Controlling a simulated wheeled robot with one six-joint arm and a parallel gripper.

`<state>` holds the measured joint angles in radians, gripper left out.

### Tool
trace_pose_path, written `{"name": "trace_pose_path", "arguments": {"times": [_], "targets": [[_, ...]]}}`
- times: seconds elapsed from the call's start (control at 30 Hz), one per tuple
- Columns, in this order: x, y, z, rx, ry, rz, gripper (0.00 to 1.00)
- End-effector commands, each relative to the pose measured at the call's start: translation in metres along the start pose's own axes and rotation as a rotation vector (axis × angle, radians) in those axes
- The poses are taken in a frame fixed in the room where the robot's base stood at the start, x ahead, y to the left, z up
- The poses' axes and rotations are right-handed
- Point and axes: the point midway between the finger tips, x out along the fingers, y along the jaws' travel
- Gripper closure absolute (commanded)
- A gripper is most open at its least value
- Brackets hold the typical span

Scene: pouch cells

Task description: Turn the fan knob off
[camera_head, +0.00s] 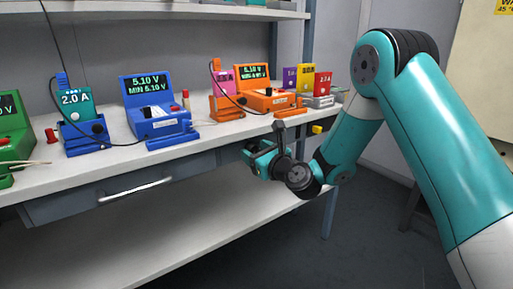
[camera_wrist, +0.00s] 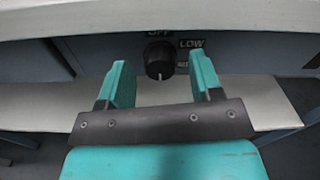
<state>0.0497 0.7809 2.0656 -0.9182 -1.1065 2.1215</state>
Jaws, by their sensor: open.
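The black round fan knob (camera_wrist: 159,59) shows in the wrist view on the dark panel under the bench edge. An "OFF" label is above it and a "LOW" label (camera_wrist: 192,43) is to its upper right; a further label below that is partly hidden by a finger. A small light mark shows near the knob's lower edge. My gripper (camera_wrist: 159,68) is open, with one teal finger to each side of the knob in the picture and no visible contact. In the head view my gripper (camera_head: 260,155) is at the bench front, and the knob is hidden.
The bench top (camera_head: 200,140) holds a blue meter (camera_head: 160,115), an orange meter (camera_head: 268,98) and a green meter (camera_head: 12,140) with leads. A drawer handle (camera_head: 135,190) sticks out left of my gripper. A yellow item (camera_head: 317,128) is at the bench front. A lower shelf (camera_head: 170,235) lies below.

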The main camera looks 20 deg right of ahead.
Motion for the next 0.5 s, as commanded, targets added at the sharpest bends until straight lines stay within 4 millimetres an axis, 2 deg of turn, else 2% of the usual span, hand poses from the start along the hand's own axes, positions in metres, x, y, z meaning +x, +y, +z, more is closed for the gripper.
{"name": "trace_pose_path", "arguments": {"times": [0.17, 0.37, 0.5], "targets": [[-0.0001, 0.0000, -0.0003, 0.000, 0.000, 0.000, 0.43], [-0.0002, 0.0000, -0.0001, 0.000, 0.000, 0.000, 0.89], [-0.0002, 0.0000, 0.0000, -0.002, 0.000, 0.000, 0.90]]}}
